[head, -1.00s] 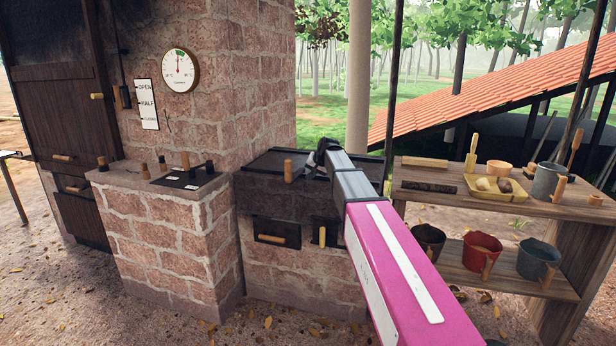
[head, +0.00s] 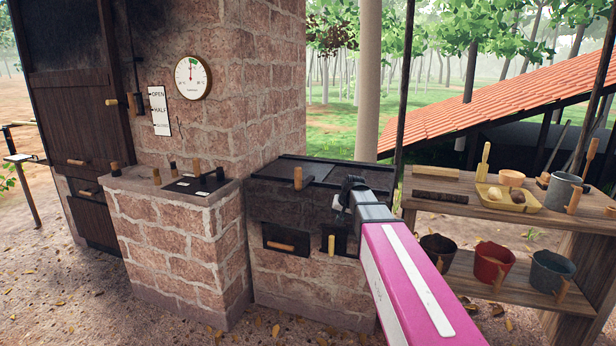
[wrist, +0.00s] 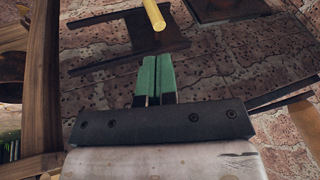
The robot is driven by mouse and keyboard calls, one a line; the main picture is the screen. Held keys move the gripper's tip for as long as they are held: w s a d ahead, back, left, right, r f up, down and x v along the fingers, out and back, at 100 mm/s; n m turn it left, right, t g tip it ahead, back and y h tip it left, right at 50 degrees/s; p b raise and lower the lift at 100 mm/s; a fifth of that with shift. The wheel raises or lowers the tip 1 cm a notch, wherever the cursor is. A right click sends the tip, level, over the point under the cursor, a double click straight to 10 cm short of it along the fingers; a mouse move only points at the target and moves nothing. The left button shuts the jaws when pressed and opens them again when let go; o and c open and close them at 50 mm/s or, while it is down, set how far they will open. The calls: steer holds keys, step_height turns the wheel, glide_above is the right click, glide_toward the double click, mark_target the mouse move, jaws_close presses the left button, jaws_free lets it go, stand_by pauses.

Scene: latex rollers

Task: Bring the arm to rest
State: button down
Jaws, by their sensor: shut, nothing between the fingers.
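My arm, with a pink and white link, reaches forward from the bottom right in the head view. My gripper (wrist: 155,82) shows in the wrist view as two green fingers side by side, shut with nothing between them. It points at the brick stove front, near a dark metal door with a yellow wooden handle (wrist: 154,15). In the head view the dark wrist end (head: 350,190) is in front of the right part of the brick stove (head: 290,290), and the fingers are hidden there. I cannot tell how far the fingertips are from the door.
A wooden shelf (head: 450,186) on the right holds a yellow tray (head: 508,203) and several buckets, including a red one (head: 493,262). A brick counter with levers (head: 190,188) and a dial gauge (head: 192,78) stand left.

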steer(key=s+d+f+n+g+h, duration=0.1)
steer(key=s+d+f+g, duration=0.1)
steer(key=s+f, duration=0.7)
steer(key=s+d+f+n+g+h, duration=0.1)
steer(key=s+d+f, duration=0.3)
steer(key=s+f, duration=0.5)
steer(key=s+g, duration=0.1)
steer(key=s, duration=0.6)
steer(key=shift+s, duration=0.15)
